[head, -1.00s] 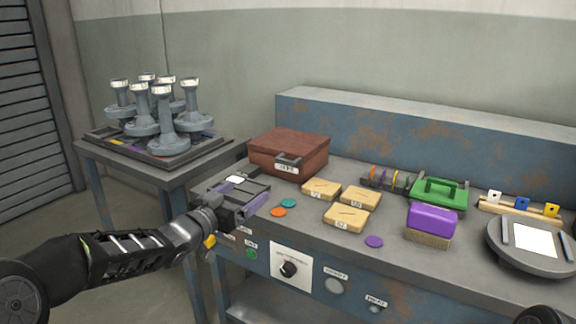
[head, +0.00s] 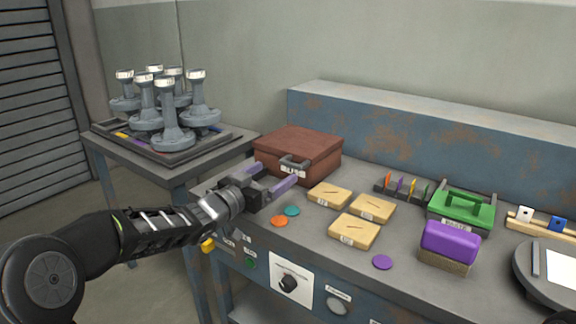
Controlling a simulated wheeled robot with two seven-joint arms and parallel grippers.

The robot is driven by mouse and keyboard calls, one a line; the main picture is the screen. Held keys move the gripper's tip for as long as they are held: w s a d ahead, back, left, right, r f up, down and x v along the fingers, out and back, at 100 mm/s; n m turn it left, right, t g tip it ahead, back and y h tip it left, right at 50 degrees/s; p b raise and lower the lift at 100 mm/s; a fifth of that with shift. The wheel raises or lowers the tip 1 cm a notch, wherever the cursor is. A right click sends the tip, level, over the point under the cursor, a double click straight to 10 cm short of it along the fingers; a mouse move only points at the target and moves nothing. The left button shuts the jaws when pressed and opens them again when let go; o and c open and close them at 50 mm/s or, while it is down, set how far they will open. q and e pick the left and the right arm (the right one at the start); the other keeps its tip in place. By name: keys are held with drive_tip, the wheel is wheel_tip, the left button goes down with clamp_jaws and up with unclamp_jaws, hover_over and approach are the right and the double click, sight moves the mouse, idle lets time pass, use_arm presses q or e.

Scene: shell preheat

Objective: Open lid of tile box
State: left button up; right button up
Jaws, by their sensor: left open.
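The tile box is a reddish-brown box (head: 318,150) at the back left of the workbench. Its lid is shut, with a dark handle (head: 294,163) and a white label on the front. My left gripper (head: 277,174) is open in front of the box. Its two purple-grey fingers point at the box's front, one on either side of the handle. The fingers look close to the front face, but I cannot tell whether they touch it. My right gripper is not in view.
Tan tiles (head: 354,231), an orange disc (head: 279,221) and a teal disc (head: 292,211) lie in front of the box. A green container (head: 461,209) and a purple block (head: 450,241) stand to the right. A side table (head: 160,168) at left holds several grey shell-like pieces.

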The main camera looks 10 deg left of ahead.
sight(289, 164)
use_arm(q)
drive_tip(key=x, duration=0.7)
drive_tip(key=shift+c, duration=0.2)
clamp_jaws()
idle(0.8)
